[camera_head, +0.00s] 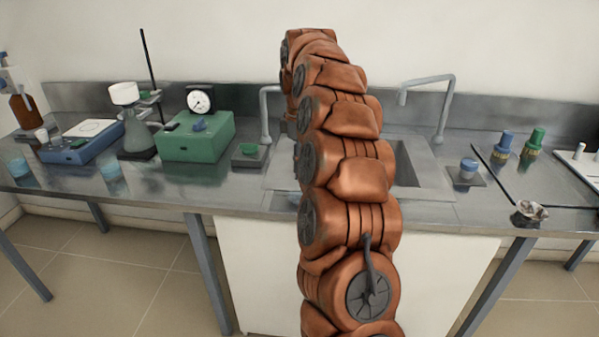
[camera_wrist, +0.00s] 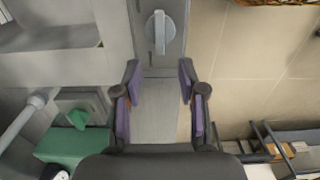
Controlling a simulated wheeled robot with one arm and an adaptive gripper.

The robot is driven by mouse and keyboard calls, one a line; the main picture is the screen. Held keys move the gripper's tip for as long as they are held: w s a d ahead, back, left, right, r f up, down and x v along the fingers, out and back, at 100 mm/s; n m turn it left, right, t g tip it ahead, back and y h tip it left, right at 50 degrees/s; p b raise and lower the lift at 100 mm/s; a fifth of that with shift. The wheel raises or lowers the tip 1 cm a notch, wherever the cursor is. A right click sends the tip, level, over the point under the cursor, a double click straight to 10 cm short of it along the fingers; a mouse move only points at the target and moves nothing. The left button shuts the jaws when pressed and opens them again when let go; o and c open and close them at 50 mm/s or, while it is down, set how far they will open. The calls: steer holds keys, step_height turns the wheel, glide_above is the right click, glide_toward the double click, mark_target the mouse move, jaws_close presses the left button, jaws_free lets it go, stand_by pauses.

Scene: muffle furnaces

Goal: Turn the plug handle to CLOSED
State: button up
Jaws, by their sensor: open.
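In the wrist view a pale round knob with a raised bar handle (camera_wrist: 160,33) sits on a grey plate near the counter's front edge. The bar runs roughly up and down the picture. No CLOSED marking can be read. My gripper (camera_wrist: 158,78) is open and empty, its purple-padded fingers spread apart. The knob lies just beyond the fingertips in the picture, between their lines; the gap in height cannot be told. In the head view my arm hides the gripper, and I cannot make out this knob there.
Floor lies beyond the counter edge.

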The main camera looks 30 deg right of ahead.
steer(key=shift+r, duration=0.9)
steer(key=s+a+r+m+p, duration=0.2)
steer(key=s+a, duration=0.5)
steer(key=a, duration=0.2)
steer(key=s+a+r+m+p, duration=0.1)
steer(key=s+a+r, duration=0.1)
steer(key=s+a, duration=0.55)
steer(key=s+a+f+m+g+p, duration=0.1)
steer(key=s+a+f+m, duration=0.2)
steer(key=s, duration=0.8)
steer(key=s+a+f+m+p, duration=0.2)
steer(key=s+a+f+m, duration=0.1)
steer(key=s, duration=0.9)
steer(key=shift+s+a+f+m+g+p, duration=0.15)
steer(key=shift+s+a+m+g+p, duration=0.25)
steer(key=shift+a, duration=0.35)
